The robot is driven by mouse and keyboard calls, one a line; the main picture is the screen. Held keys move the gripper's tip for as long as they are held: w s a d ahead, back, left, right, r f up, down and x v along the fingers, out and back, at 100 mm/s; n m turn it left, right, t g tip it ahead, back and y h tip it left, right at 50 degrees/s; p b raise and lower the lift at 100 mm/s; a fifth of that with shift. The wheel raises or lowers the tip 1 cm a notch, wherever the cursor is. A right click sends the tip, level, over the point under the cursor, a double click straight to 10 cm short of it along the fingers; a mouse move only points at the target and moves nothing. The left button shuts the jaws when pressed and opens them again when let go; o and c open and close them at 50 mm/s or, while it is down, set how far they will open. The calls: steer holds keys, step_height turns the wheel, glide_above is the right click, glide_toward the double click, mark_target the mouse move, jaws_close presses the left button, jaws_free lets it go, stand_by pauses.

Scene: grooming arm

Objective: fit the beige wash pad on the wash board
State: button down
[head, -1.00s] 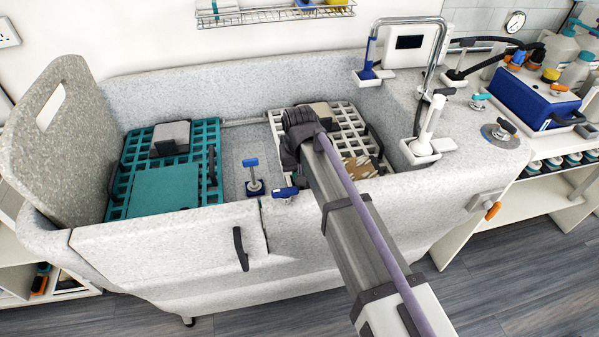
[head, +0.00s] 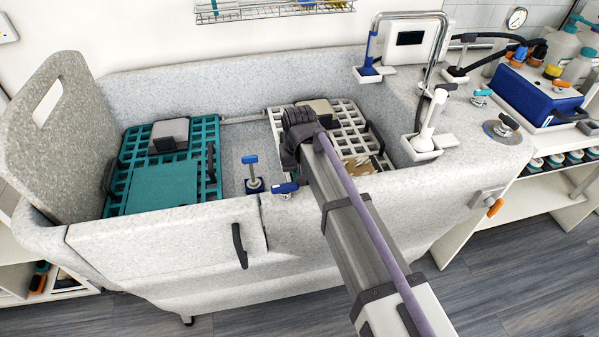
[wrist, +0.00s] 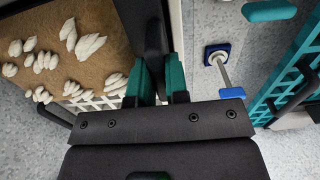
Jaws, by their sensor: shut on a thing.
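A tan-beige pad dotted with cream nubs (wrist: 68,48) fills the upper left of the wrist view. In the head view a patch of the same pad (head: 370,163) shows right of my arm. It lies over the right-hand white lattice board (head: 345,115), whose grid also shows in the wrist view (wrist: 103,103). My gripper (wrist: 160,88) has teal fingertips shut on a dark upright grip piece (wrist: 145,30) at the pad's right edge. I cannot tell whether the pad sits flush on the board. My arm hides the gripper and most of the pad in the head view.
A teal lattice board (head: 209,135) with a teal pad (head: 162,187) and grey block (head: 170,132) lies on the tub's left side. A blue-handled post (head: 252,172) stands between the boards. The tub's front wall (head: 330,225) is below my arm.

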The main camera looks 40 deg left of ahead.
steer(key=shift+f+b, duration=1.05)
steer(key=c, duration=1.1)
jaws_free()
steer(key=shift+o, duration=0.2)
step_height(320, 180, up, 11)
steer(key=p, duration=1.1)
